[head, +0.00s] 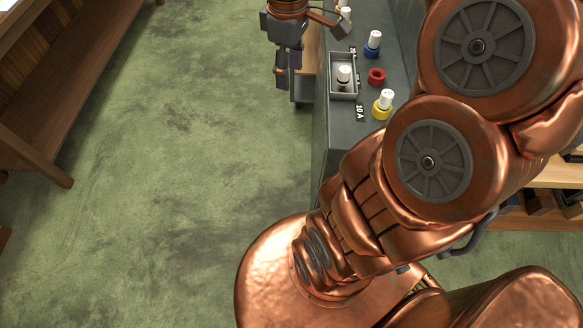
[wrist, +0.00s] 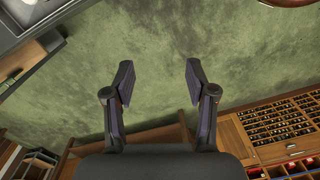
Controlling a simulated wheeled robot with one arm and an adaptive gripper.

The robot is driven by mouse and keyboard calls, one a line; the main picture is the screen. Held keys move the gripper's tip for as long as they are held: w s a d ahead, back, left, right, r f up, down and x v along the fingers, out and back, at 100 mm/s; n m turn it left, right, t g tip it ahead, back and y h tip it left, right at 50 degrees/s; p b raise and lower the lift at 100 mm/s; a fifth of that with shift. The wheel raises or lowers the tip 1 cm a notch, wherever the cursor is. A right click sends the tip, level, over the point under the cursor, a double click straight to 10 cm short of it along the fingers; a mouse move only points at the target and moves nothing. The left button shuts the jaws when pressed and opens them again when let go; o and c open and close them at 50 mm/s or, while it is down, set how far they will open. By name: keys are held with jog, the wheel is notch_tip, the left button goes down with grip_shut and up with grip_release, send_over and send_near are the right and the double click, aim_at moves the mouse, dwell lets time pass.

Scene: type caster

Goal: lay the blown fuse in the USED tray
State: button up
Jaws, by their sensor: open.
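A small grey tray (head: 332,88) sits on the dark counter in the head view. A white-capped fuse (head: 344,75) stands in it. I cannot read a USED mark or tell whether this fuse is blown. To its right, a red ring holder (head: 376,76) looks empty. White-capped fuses stand in a blue holder (head: 372,51) and a yellow holder (head: 380,112). My gripper (head: 287,72) is to the left of the tray, off the counter's edge. In the wrist view my gripper (wrist: 159,82) is open, with only green floor between its fingers.
The counter (head: 340,135) bears a "10 A" label (head: 360,112). Another white-capped piece (head: 345,14) stands at its far end. A wooden bench (head: 60,100) is at the left. The green floor (head: 190,140) between is clear. A wooden rack (wrist: 280,130) shows in the wrist view.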

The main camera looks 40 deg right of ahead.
jog(key=s+a+f+m, duration=0.3)
jog(key=s+a, duration=0.3)
jog(key=s, duration=0.2)
jog(key=s+a+f+m+g, duration=0.1)
jog(key=s+a+f+m, duration=0.2)
jog(key=s+a, duration=0.3)
jog(key=shift+s, duration=1.15)
jog(key=shift+f, duration=0.1)
